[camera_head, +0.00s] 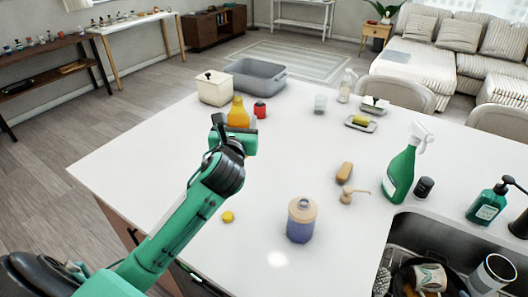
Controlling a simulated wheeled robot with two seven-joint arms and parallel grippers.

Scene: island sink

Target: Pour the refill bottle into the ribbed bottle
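A yellow-orange bottle (238,112), seemingly the refill bottle, stands on the white island just beyond my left gripper (232,136). The gripper and wrist hide its lower part. I cannot tell whether the fingers touch it or how far apart they are. The ribbed bottle (301,222), bluish-purple with a tan shoulder and no pump on it, stands upright near the front of the island. A tan pump head (352,194) lies to its right. A small yellow cap (228,217) lies on the counter to its left. My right gripper is out of view.
A cream canister (214,88), a grey tub (256,76) and a small red object (260,109) are near the yellow bottle. A green spray bottle (401,175), a dark jar (424,188) and the sink (432,240) are at right. The island's middle is clear.

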